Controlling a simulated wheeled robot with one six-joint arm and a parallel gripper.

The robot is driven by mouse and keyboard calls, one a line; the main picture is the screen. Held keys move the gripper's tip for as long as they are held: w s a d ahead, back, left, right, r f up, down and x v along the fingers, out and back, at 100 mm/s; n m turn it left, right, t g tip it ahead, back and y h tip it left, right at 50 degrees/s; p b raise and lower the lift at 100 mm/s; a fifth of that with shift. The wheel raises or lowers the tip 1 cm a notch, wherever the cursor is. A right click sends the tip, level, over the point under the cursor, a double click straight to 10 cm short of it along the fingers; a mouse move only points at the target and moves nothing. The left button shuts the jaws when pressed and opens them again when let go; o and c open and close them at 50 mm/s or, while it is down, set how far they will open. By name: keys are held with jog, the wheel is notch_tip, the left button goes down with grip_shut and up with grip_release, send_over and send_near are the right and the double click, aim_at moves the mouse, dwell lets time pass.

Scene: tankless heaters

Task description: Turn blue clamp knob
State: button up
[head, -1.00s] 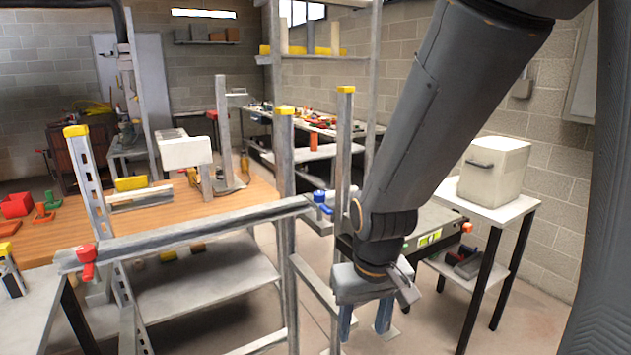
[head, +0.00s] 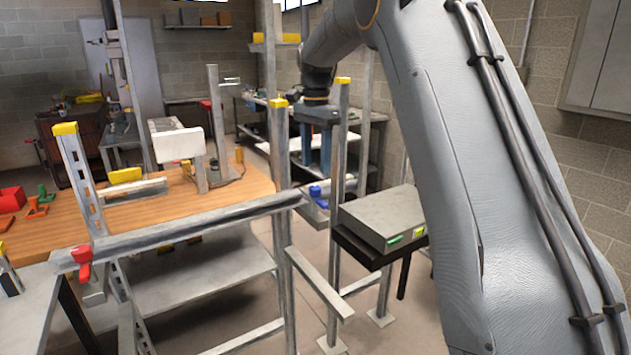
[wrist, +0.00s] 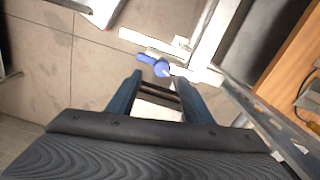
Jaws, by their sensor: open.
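The blue clamp knob (head: 315,191) sits at the right end of the long metal bar, beside the upright posts. My gripper (head: 316,165) points down above the knob in the head view, with its two blue fingers apart. In the wrist view the blue knob (wrist: 161,68) shows just beyond the fingertips, roughly between them. My gripper (wrist: 157,80) is open and empty there. No contact with the knob shows, and the exact gap is hard to tell.
Metal posts with yellow caps (head: 343,80) (head: 278,103) stand close to my gripper. The metal bar (head: 190,228) carries a red clamp knob (head: 82,262) at its left end. A grey box (head: 385,220) on a dark stand is to the right. A wooden bench (head: 130,215) is left.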

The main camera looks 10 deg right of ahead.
aim_at(315, 187)
jog(key=shift+w+r, duration=0.15)
jog(key=shift+w, duration=0.1)
jog(key=shift+f+p, duration=1.4)
jog(key=shift+f, duration=2.4)
jog(key=c, duration=1.1)
jog(key=shift+o, duration=0.2)
